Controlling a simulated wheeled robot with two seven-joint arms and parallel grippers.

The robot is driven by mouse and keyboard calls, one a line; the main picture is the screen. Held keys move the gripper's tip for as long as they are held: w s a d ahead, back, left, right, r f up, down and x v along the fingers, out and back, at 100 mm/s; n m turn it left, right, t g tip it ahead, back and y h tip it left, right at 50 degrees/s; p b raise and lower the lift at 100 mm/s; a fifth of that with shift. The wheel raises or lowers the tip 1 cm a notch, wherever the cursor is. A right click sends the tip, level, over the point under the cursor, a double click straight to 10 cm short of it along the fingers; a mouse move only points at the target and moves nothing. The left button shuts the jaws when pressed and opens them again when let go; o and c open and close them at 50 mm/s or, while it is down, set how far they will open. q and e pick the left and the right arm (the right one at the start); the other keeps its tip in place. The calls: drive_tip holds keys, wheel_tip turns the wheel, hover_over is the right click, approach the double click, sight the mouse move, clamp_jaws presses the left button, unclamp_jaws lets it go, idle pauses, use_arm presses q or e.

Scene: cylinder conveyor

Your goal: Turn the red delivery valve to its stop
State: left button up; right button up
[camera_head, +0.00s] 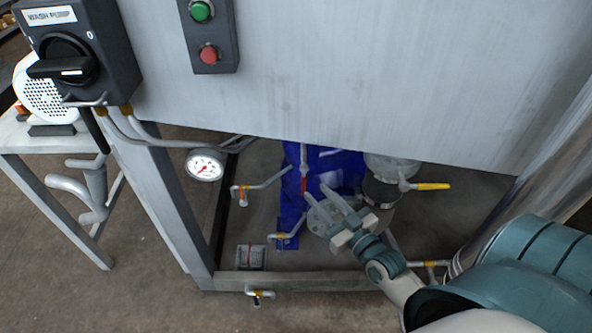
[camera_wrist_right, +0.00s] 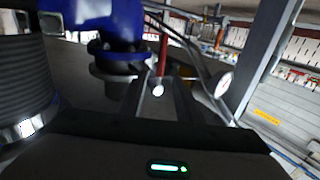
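The red delivery valve shows as a short red lever (camera_head: 304,186) in front of the blue pump body, low in the opening under the grey panel. In the right wrist view the red lever (camera_wrist_right: 163,55) hangs down, with a pale rounded end at its bottom. My right gripper (camera_head: 318,192) reaches in from the lower right, its fingertips close to the lever. In the wrist view its two dark fingers (camera_wrist_right: 158,92) stand apart, with the lever's end appearing between them. Contact cannot be told. My left gripper is out of view.
The blue pump (camera_head: 293,205) stands behind the lever. A yellow-handled valve (camera_head: 432,186) is at the right, and a pressure gauge (camera_head: 205,165) at the left. The frame's lower rail (camera_head: 300,283) and the grey panel (camera_head: 350,75) bound the opening.

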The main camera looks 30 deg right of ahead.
sight(304, 181)
drive_tip(key=w, duration=1.1)
drive_tip(key=shift+w+a, duration=0.2)
clamp_jaws()
